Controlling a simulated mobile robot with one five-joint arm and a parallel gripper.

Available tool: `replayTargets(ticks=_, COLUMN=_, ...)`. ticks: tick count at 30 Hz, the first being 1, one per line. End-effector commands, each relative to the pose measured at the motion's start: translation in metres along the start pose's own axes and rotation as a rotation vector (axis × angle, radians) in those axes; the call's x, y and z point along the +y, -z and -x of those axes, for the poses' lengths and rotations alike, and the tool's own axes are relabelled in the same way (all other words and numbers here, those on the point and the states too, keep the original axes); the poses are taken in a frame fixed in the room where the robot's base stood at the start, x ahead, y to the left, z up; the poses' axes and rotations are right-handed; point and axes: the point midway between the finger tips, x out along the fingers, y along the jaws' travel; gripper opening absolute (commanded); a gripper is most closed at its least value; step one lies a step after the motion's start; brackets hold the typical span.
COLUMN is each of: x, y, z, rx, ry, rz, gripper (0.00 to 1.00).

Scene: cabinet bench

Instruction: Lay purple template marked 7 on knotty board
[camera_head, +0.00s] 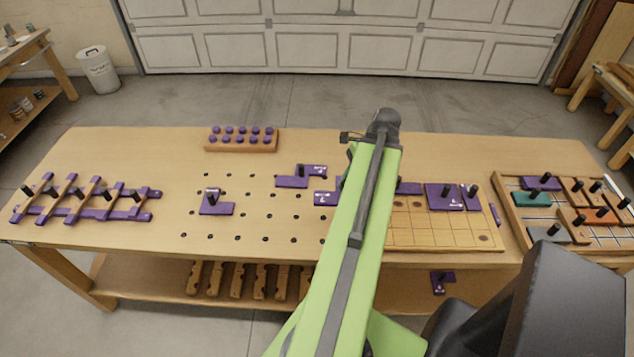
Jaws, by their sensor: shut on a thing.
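The knotty board (445,236) is a pale, grid-lined wooden board with dark knots, right of centre on the bench. My green arm crosses its left part. Purple templates with black knobs (437,200) lie along its back right, and another purple piece (408,188) shows just right of my arm. Left of the arm lie more purple templates, a stepped one (292,181), one partly covered by the arm (324,199) and an L-shaped one (214,207). Their white marks are too small to read, so I cannot tell which is 7. My gripper is hidden behind my arm.
A purple-and-wood rack (90,213) stands at left and a block with purple pegs (241,146) at the back. The bench (140,150) has rows of holes in its middle. A divided tray (516,222) with coloured pieces is at right. A purple piece (443,278) lies on the lower shelf.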

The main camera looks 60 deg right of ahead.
Motion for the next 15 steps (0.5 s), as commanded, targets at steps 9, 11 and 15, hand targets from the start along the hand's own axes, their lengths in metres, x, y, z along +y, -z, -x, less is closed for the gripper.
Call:
replayTargets(ticks=9, x=-0.025, y=-0.006, z=-0.031, rx=0.000, ry=-0.002, rz=0.009, gripper=0.00)
replayTargets(ticks=11, x=-0.039, y=-0.011, z=-0.044, rx=-0.001, ry=-0.003, rz=0.009, gripper=0.00)
replayTargets(ticks=15, x=-0.070, y=-0.020, z=-0.072, rx=-0.001, ry=-0.002, rz=0.008, gripper=0.00)
